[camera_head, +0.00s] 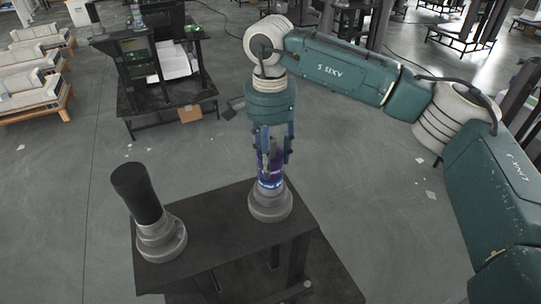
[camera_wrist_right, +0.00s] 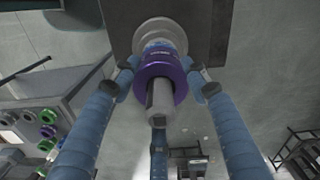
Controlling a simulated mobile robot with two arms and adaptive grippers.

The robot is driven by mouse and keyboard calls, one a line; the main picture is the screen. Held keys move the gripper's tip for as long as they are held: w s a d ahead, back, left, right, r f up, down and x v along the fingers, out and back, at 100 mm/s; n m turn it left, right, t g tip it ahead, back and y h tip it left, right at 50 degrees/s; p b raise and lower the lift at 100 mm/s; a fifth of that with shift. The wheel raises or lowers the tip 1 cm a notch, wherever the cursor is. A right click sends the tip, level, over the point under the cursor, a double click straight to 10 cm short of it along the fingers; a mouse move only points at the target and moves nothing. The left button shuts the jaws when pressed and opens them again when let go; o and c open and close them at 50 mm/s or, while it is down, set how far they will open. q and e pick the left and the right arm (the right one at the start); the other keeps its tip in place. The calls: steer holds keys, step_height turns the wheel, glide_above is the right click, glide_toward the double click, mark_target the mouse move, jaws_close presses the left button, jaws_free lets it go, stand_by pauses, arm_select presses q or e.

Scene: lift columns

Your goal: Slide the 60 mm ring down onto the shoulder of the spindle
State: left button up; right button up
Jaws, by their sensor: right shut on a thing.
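The purple ring (camera_wrist_right: 157,68) is around the grey spindle (camera_wrist_right: 160,97), whose tip sticks out through it toward the camera in the right wrist view. In the head view the ring (camera_head: 268,166) shows partly behind the fingers, above the grey round foot (camera_head: 270,205) of the spindle. My right gripper (camera_head: 271,160) points down over the spindle, its blue fingers shut on the ring. The fingers also show on either side of the ring in the right wrist view (camera_wrist_right: 160,88). The gap between ring and shoulder is too small to judge. My left gripper is out of view.
The spindle stands on a dark table (camera_head: 215,215). A black cylinder (camera_head: 137,192) on a grey flanged foot (camera_head: 161,240) stands to its left. A dark workstation (camera_head: 165,85) is behind.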

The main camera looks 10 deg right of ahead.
steer(key=o, duration=1.6)
steer(key=shift+c, duration=0.2)
step_height(320, 180, up, 12)
steer(key=shift+r, duration=0.1)
steer(key=shift+s, duration=0.1)
